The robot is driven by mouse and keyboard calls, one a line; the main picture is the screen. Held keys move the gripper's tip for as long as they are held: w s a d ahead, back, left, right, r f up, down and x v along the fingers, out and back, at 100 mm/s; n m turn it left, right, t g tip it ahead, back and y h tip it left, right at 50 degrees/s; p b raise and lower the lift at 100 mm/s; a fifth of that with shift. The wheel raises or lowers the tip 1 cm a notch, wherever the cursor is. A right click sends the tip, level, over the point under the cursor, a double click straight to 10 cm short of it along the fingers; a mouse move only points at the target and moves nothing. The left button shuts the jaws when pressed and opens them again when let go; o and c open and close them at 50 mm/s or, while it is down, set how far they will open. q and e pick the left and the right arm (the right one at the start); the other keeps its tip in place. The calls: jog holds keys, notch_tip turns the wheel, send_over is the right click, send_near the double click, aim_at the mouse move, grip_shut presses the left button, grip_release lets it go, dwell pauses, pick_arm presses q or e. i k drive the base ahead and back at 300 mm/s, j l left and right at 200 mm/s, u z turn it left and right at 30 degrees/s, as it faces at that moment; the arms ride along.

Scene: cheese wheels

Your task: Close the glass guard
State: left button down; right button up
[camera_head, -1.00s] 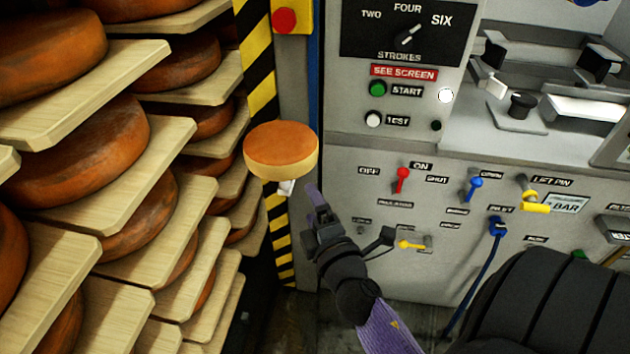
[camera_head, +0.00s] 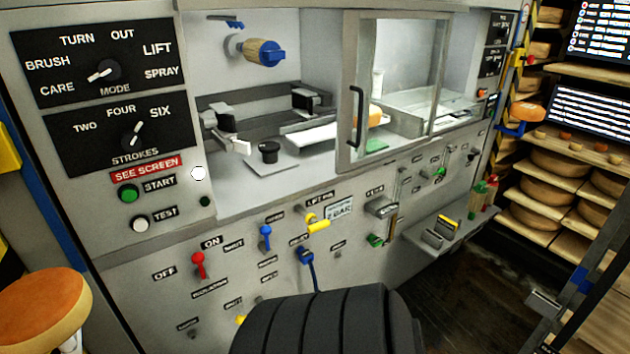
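The glass guard (camera_head: 398,85) is a framed clear pane at the front of the machine's work bay. It covers the right part of the opening. Its dark vertical handle (camera_head: 357,115) is on its left edge. The left part of the bay (camera_head: 268,151) is uncovered, showing a black knob and clamps inside. An orange piece (camera_head: 375,117), seemingly cheese, shows partly behind the guard's frame. Neither gripper is in view, so whether they are open or shut is hidden.
Control levers (camera_head: 265,237) line the front panel below the bay. A black ribbed shape (camera_head: 325,325) blocks the bottom centre. Cheese shelves (camera_head: 555,180) stand at right, behind a dark post. Dark floor (camera_head: 455,285) shows at lower right.

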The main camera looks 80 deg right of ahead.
aim_at(349, 18)
jog(key=k+l, duration=0.1)
jog(key=l, duration=0.65)
jog(key=k+l+z, duration=0.15)
jog(key=l, duration=0.6)
jog(key=z, duration=3)
